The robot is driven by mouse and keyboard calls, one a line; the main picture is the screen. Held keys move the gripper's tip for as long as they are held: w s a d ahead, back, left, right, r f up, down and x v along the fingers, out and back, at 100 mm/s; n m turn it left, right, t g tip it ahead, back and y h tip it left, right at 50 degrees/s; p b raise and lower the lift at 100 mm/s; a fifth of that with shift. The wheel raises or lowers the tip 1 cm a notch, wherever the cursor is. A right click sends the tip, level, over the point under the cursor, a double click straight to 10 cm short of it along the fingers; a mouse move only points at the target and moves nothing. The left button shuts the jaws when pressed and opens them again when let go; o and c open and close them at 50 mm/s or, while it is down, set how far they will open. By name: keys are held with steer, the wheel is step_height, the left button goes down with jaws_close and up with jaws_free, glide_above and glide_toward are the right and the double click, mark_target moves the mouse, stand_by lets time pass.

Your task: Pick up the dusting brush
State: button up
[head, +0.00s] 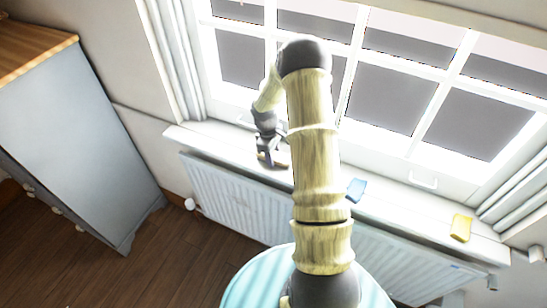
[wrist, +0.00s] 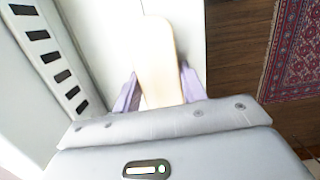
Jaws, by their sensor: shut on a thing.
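The dusting brush shows in the wrist view as a smooth, pale beige, round-ended piece (wrist: 160,45) between my two purple fingers. My gripper (wrist: 158,78) is shut on it, with a finger against each side. The rest of the brush is hidden by the gripper body. In the head view my gripper (head: 265,155) is low at the left part of the white window sill (head: 225,141). A small tan part of the brush (head: 282,159) shows beside the fingers there. I cannot tell whether the brush touches the sill.
A blue item (head: 356,189) and a yellow block (head: 461,228) lie on the sill to the right. A white radiator (head: 235,197) is below it. A grey cabinet (head: 75,140) with a wooden top stands at left. A patterned rug (wrist: 295,50) lies on the wooden floor.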

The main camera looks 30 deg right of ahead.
step_height(320, 180, up, 10)
steer(key=shift+r+b, duration=0.1)
steer(key=shift+b, duration=0.85)
